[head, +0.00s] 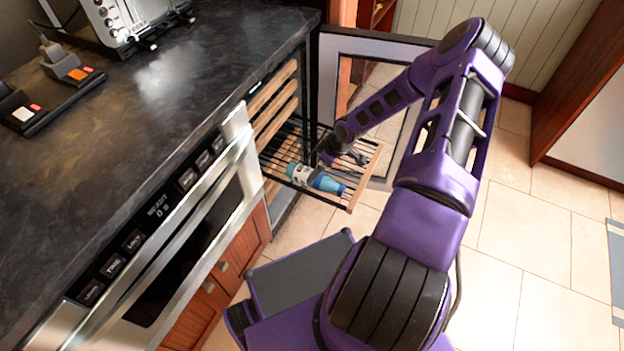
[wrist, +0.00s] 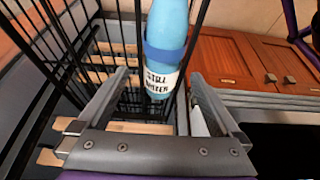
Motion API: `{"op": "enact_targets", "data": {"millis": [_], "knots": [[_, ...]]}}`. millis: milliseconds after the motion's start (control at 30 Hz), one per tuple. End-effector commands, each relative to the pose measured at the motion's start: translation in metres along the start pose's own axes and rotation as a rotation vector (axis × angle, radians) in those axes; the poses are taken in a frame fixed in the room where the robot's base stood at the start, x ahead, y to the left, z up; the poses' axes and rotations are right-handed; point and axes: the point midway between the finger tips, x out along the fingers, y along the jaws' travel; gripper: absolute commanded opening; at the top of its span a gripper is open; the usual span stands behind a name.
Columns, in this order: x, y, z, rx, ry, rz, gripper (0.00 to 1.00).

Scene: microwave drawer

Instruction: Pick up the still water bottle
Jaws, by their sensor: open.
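The still water bottle (head: 314,179) is blue with a white label. My gripper (head: 335,160) is at the rack beside the bottle; in the wrist view my gripper (wrist: 158,85) is open, with one finger on each side and nothing clasped. The bottle's far end is cut off by the frame.
The cooler's glass door (head: 405,165) stands open behind my arm. Black wire bars (wrist: 60,50) of the racks are close to my left finger. The dark countertop (head: 150,110) and the microwave drawer (head: 190,250) lie to the left. Tiled floor (head: 530,230) is clear on the right.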

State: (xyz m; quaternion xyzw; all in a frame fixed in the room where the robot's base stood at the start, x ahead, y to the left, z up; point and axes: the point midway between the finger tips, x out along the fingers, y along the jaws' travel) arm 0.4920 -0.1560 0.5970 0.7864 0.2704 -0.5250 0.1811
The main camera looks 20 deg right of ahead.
Motion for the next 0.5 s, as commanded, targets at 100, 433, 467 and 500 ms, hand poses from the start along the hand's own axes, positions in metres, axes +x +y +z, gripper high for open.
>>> {"op": "enact_targets", "data": {"millis": [100, 433, 467, 500], "knots": [[0.017, -0.003, 0.004, -0.001, -0.001, -0.003, 1.00], [0.050, -0.004, 0.005, 0.000, 0.000, 0.000, 1.00], [0.051, -0.004, 0.005, 0.001, 0.000, 0.000, 1.00], [0.050, -0.004, 0.005, 0.001, 0.000, 0.000, 1.00]]}}
